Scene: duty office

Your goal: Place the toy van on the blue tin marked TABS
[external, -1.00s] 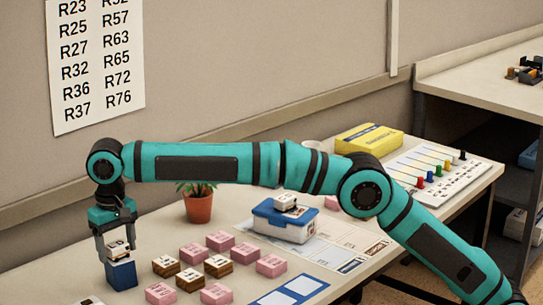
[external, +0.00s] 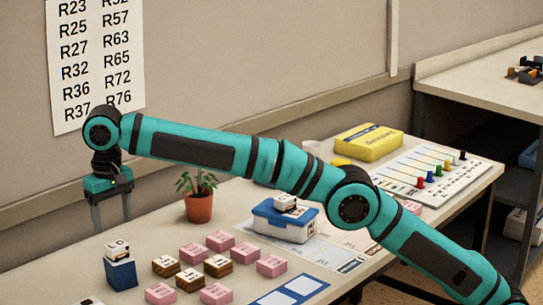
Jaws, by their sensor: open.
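A small white block-like thing with dark marks, which looks like the toy van (external: 117,248), rests on top of a small dark blue tin (external: 121,274) at the table's left front. The tin's marking is too small to read. My gripper (external: 111,222) is open and empty, pointing down above the white thing and apart from it. A similar small white thing (external: 286,201) sits on a blue lidded box (external: 270,216) in the middle of the table.
Several pink and brown blocks (external: 219,265) lie right of the tin. A potted plant (external: 199,207) stands behind them. A yellow box (external: 369,142) and a board with coloured pegs (external: 437,172) are at the back right. A blue-and-white card (external: 290,291) lies at the front.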

